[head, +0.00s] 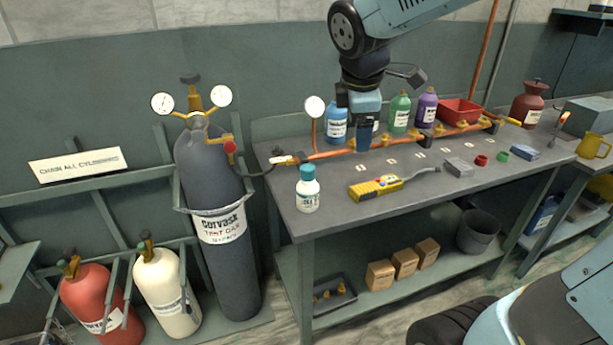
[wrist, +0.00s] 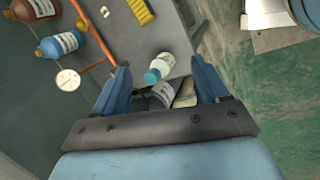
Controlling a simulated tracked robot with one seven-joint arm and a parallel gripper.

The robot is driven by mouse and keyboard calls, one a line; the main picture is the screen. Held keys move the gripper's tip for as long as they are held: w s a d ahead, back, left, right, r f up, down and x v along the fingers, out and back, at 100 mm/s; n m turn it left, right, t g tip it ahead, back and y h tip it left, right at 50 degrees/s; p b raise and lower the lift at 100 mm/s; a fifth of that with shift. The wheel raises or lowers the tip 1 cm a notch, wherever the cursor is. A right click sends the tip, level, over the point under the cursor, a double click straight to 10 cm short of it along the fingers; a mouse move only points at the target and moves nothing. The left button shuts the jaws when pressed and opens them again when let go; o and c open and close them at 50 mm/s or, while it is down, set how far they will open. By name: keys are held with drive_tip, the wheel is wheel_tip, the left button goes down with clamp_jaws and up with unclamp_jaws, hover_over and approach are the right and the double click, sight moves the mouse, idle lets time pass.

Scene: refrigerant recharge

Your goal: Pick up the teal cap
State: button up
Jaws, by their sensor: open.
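The teal cap (head: 307,172) sits on top of a white labelled bottle (head: 308,195), which stands upright near the left front of the workbench. In the wrist view the teal cap (wrist: 152,76) and the white bottle (wrist: 165,64) show between the fingers in the picture, with the cap nearer the left finger. My gripper (head: 364,136) is above the bench, to the right of the bottle and apart from it in the head view. In the wrist view my gripper (wrist: 160,65) is open, with nothing held between its fingers.
A copper pipe (head: 335,153) with valves runs along the bench, with blue (head: 336,124), green (head: 399,111) and purple (head: 427,107) bottles behind it. A yellow device (head: 375,187) lies right of the white bottle. A dark cylinder (head: 215,190) with gauges stands left of the bench.

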sight(307, 167)
drive_tip(key=w+a+f+n, duration=0.3)
drive_tip(key=w+a+n, duration=0.1)
drive_tip(key=a+n, duration=0.2)
drive_tip(key=w+a+f+n, duration=0.3)
drive_tip(key=a+n, duration=0.3)
drive_tip(key=n, duration=0.1)
drive_tip(key=shift+h, duration=0.3)
drive_tip(key=x, duration=0.8)
drive_tip(key=shift+w+a, duration=0.2)
drive_tip(key=shift+d+x, duration=0.15)
drive_tip(key=shift+x, duration=1.15)
drive_tip(key=shift+d+x, duration=0.15)
drive_tip(key=shift+x, duration=1.2)
drive_tip(key=shift+r, duration=0.1)
drive_tip(key=shift+c, duration=0.3)
drive_tip(key=c, duration=0.9)
drive_tip(key=shift+w+r, duration=0.1)
